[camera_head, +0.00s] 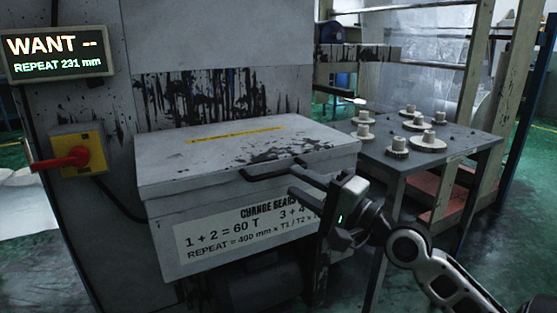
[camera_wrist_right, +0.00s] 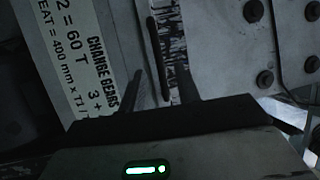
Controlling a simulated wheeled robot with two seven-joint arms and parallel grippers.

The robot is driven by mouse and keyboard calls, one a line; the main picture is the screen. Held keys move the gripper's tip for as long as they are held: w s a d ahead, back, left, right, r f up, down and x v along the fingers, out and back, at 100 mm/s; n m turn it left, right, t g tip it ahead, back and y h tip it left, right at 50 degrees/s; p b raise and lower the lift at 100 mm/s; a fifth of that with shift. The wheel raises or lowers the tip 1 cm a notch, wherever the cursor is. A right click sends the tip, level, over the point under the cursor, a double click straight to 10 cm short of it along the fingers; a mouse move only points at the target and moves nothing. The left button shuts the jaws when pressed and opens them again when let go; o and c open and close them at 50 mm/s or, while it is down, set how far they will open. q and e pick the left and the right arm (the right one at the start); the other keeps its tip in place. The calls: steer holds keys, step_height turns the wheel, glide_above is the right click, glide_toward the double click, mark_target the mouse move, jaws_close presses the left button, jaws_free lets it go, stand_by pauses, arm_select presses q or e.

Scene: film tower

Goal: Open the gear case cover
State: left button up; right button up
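The gear case (camera_head: 230,215) is a pale grey box with a printed label on its front. Its cover (camera_head: 225,155) lies flat and shut, with a yellow strip and dark stains on top. A dark bar handle (camera_head: 262,173) runs along the cover's front edge. My right gripper (camera_head: 293,180) is at the right end of this handle, its fingers apart. In the right wrist view, the handle (camera_wrist_right: 153,45) appears between the two separated fingers of the right gripper (camera_wrist_right: 158,78); contact cannot be told. My left gripper is not in view.
A table (camera_head: 455,147) with several pale gears stands right of the case. A red-handled switch (camera_head: 78,155) on a yellow box and a lit display (camera_head: 55,54) are at the left. A stained machine wall (camera_head: 215,40) rises behind the cover.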

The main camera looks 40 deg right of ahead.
mark_target(281, 175)
steer(key=shift+p+x, duration=0.3)
steer(key=shift+x, duration=2.6)
jaws_close()
